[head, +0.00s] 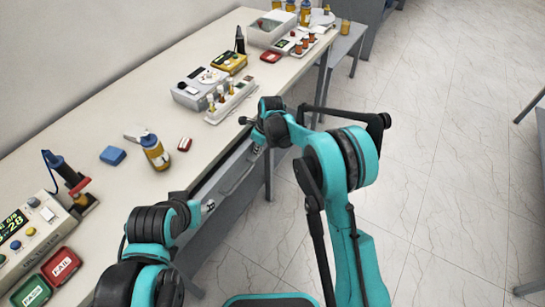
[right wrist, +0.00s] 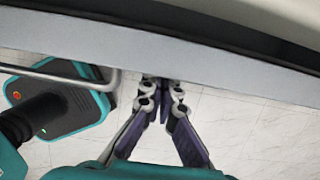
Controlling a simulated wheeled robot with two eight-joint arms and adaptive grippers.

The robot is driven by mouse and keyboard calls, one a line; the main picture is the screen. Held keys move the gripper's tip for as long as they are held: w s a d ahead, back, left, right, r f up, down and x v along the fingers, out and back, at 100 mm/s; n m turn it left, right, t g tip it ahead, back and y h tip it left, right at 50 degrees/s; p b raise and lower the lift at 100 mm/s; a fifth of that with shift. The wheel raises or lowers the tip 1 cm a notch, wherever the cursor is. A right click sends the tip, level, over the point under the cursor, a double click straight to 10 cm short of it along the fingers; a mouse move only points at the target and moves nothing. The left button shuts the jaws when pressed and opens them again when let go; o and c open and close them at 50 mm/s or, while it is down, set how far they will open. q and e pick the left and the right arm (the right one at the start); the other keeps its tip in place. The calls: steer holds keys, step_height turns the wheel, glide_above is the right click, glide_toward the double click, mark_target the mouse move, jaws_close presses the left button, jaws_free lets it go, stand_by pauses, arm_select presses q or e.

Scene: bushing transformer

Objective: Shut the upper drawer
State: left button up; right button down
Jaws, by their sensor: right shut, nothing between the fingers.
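The upper drawer's grey front (head: 232,172) runs below the table edge in the head view, partly hidden by my arms. In the right wrist view the drawer front (right wrist: 230,75) crosses the picture, with its bar handle (right wrist: 112,82) at the left. A dark band shows behind its top edge; I cannot tell how far out it stands. My right gripper (right wrist: 160,92) is shut and empty, its tips at or very near the front, right of the handle. In the head view it is largely hidden by its wrist. My left arm ends near the drawer's near end; its gripper's opening is unclear.
The tiled floor (head: 450,150) right of my right arm is clear.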

mark_target(250, 147)
steer(key=shift+w+a, duration=0.5)
steer(key=shift+a, duration=0.2)
steer(key=shift+w+a, duration=0.45)
steer(key=shift+a, duration=0.25)
